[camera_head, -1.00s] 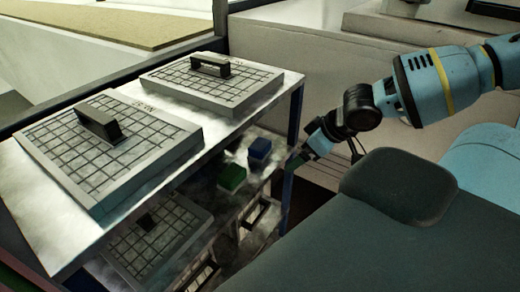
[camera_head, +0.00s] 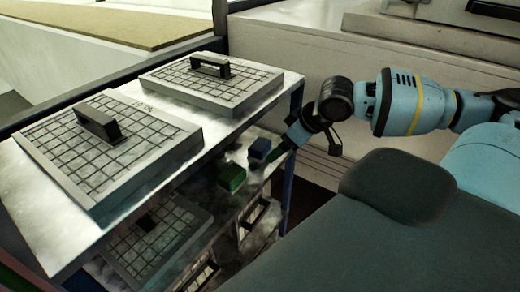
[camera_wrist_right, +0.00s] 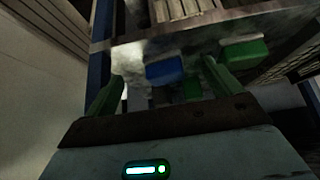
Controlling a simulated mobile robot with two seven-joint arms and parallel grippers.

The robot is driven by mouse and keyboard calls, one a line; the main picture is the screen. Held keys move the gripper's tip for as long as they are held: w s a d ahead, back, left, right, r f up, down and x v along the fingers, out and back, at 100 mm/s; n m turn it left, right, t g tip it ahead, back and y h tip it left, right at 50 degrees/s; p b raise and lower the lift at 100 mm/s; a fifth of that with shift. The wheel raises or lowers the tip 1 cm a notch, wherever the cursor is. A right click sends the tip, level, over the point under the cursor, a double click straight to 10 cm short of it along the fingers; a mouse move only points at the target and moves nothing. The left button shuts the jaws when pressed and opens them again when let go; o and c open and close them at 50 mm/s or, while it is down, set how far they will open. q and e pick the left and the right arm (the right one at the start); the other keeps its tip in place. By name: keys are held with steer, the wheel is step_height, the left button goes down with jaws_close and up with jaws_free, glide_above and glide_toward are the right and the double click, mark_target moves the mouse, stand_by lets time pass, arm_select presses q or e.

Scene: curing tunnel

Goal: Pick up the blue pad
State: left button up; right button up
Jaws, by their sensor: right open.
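The blue pad (camera_head: 259,149) lies on the middle shelf of the rack, near its right end. It also shows in the right wrist view (camera_wrist_right: 165,70), ahead of and between the two green fingers. My right gripper (camera_wrist_right: 163,84) is open, with nothing held. I cannot tell whether a finger touches the pad. My left gripper is not in view.
A green pad (camera_head: 231,178) lies left of the blue one. Another green patch (camera_wrist_right: 193,90) shows below the blue pad in the wrist view. The rack's top (camera_head: 160,120) holds two gridded plates with handles. A blue post (camera_head: 290,190) stands close to my right gripper.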

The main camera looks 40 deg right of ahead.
mark_target(265, 146)
steer(key=shift+w+a+f+b, duration=0.15)
steer(key=shift+w+a+b, duration=0.1)
steer(key=shift+w, duration=0.45)
steer(key=shift+w+a+f+b, duration=0.1)
steer(key=shift+w+a+b, duration=0.1)
steer(key=shift+w, duration=0.45)
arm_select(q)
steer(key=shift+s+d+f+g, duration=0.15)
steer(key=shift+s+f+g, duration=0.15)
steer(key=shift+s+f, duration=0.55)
arm_select(e)
steer(key=shift+w+a+r, duration=0.1)
steer(key=shift+w, duration=0.35)
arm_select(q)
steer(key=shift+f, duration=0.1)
arm_select(e)
steer(key=shift+w+a+f, duration=0.2)
steer(key=shift+w+f, duration=0.05)
steer(key=shift+w, duration=0.05)
steer(key=b+x, duration=0.1)
steer(key=x, duration=0.3)
steer(key=shift+w+f, duration=0.15)
steer(key=shift+f, duration=0.05)
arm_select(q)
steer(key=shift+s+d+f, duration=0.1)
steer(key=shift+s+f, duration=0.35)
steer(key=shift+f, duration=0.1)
arm_select(e)
steer(key=c, duration=1.1)
steer(key=shift+o, duration=0.2)
